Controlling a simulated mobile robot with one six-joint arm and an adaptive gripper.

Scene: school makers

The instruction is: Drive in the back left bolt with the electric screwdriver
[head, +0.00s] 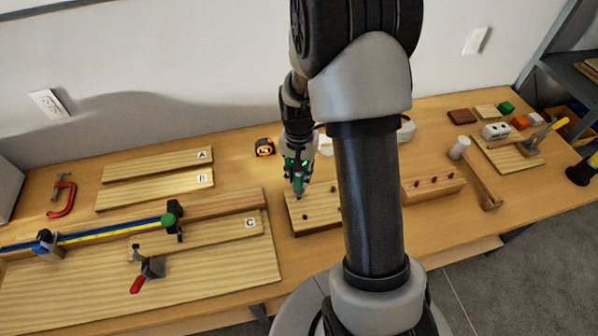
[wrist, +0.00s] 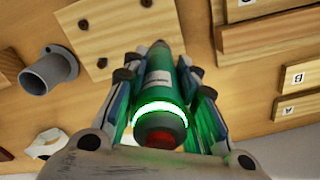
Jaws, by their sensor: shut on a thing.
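My gripper (head: 299,168) is shut on the green electric screwdriver (head: 298,186), which points down at the pale wooden board (head: 318,219). In the wrist view the screwdriver (wrist: 160,88) lies between both fingers, with a lit green ring and a red end toward the camera. Its tip is over the board's back left corner, and I cannot tell whether it touches the bolt there. That back left bolt is hidden by the screwdriver. Other dark bolts show on the board in the wrist view: front left (wrist: 146,3), front right (wrist: 83,25) and back right (wrist: 102,62).
Boards marked A (head: 160,165), B (head: 160,190) and C (head: 210,236) lie to the left with clamps. A tape measure (head: 264,147) stands behind. A block with holes (head: 433,188) and a mallet (head: 470,165) lie to the right. My arm hides part of the bench.

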